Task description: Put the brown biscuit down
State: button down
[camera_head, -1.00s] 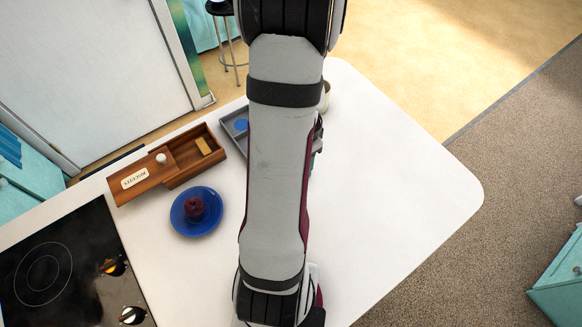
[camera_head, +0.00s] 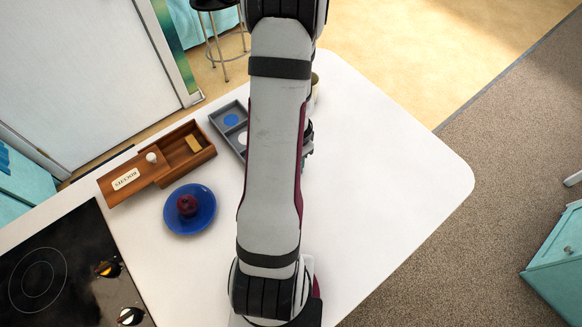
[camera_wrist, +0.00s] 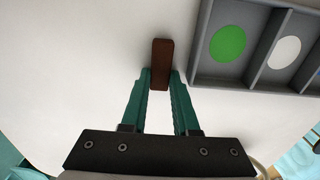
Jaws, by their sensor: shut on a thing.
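The brown biscuit (camera_wrist: 161,64) is a small dark brown bar in the wrist view. My gripper (camera_wrist: 160,78) is shut on its near end, with one green finger on each side. Its far end sticks out beyond the fingertips over the white counter (camera_wrist: 90,50). I cannot tell whether the biscuit touches the counter or hangs above it. In the head view my arm hides the biscuit and most of my gripper.
A grey compartment tray (camera_wrist: 240,83) with green and white discs lies right of the biscuit; a blue disc (camera_head: 231,119) shows in the head view. A wooden biscuit box (camera_head: 150,178) holds a tan bar. A blue plate (camera_head: 178,223) bears a dark red item. The counter's right side is clear.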

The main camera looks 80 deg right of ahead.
notch_tip(320, 180, up, 4)
jog(key=shift+r, duration=0.1)
jog(key=s+a+r, duration=0.6)
jog(key=s+r, duration=0.1)
jog(key=s, duration=0.3)
send_over(235, 118)
jog(key=f, duration=0.6)
jog(key=shift+s, duration=0.25)
jog(key=shift+w+f, duration=0.3)
jog(key=shift+f, duration=1.95)
